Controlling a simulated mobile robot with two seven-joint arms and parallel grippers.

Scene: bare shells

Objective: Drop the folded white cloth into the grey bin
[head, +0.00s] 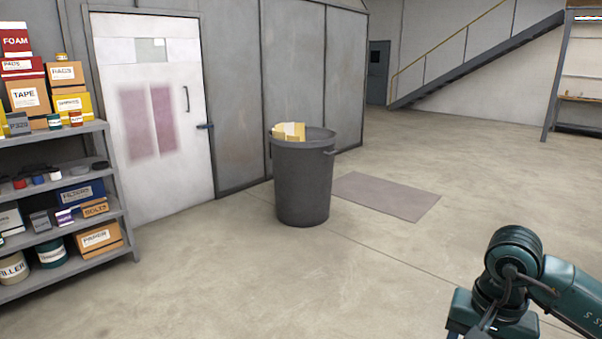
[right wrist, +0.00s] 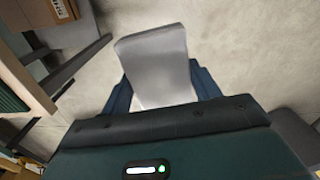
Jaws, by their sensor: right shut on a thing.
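The grey bin (head: 303,185) stands upright on the floor near the middle of the head view, with some yellow and cream pieces (head: 289,131) showing at its rim. My right gripper (right wrist: 163,88) is shut on the folded white cloth (right wrist: 155,60), which sticks out past the fingers in the right wrist view. In the head view my right arm is at the lower right; its fingertips and the cloth are out of frame there. The bin is well ahead of the arm, apart from it. My left gripper is not in view.
A grey shelf (head: 60,226) loaded with boxes and tins stands at the left. A white door (head: 157,120) and grey wall panels are behind the bin. A flat grey mat (head: 386,195) lies right of the bin. The floor in front of the bin is clear.

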